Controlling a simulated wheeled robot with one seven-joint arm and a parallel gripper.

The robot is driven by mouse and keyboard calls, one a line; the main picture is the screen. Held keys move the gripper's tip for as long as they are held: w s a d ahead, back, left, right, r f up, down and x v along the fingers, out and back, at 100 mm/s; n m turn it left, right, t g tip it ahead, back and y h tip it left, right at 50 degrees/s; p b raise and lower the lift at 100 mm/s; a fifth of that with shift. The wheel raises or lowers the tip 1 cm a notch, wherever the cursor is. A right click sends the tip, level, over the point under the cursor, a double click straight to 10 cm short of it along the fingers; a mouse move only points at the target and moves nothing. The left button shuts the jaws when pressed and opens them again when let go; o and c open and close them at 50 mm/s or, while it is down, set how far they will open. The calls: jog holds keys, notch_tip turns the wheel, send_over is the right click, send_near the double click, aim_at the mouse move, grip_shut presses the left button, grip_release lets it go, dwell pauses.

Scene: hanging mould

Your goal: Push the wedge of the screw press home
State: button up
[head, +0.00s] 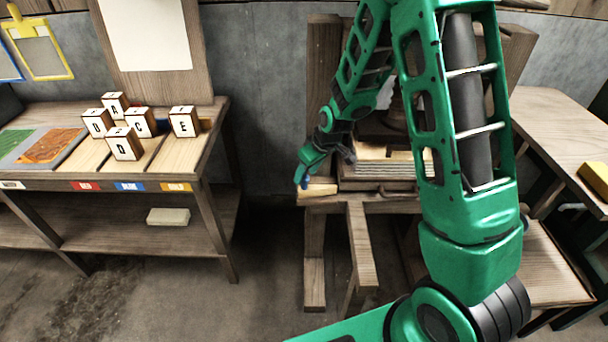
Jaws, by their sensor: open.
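The wooden screw press (316,100) stands in the middle against the back wall, largely hidden behind my green arm. A stack of pale sheets (385,170) lies in its bed. A light wooden block that looks like the wedge (319,191) sticks out at the left side of the bed. My gripper (301,182) is at the outer left end of this wedge, pointing down. The gripper is open and small in view. I cannot tell whether it touches the wedge.
On the left, a bench (215,130) holds several lettered blocks (123,143) and coloured trays, with a pale block (168,216) on its lower shelf. A table (555,120) with a yellow object (594,179) stands right. The floor (265,265) between bench and press is clear.

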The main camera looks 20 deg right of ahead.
jog(key=shift+w+a+f, duration=0.1)
jog(key=shift+w+f, duration=0.1)
jog(key=shift+f, duration=0.3)
grip_shut()
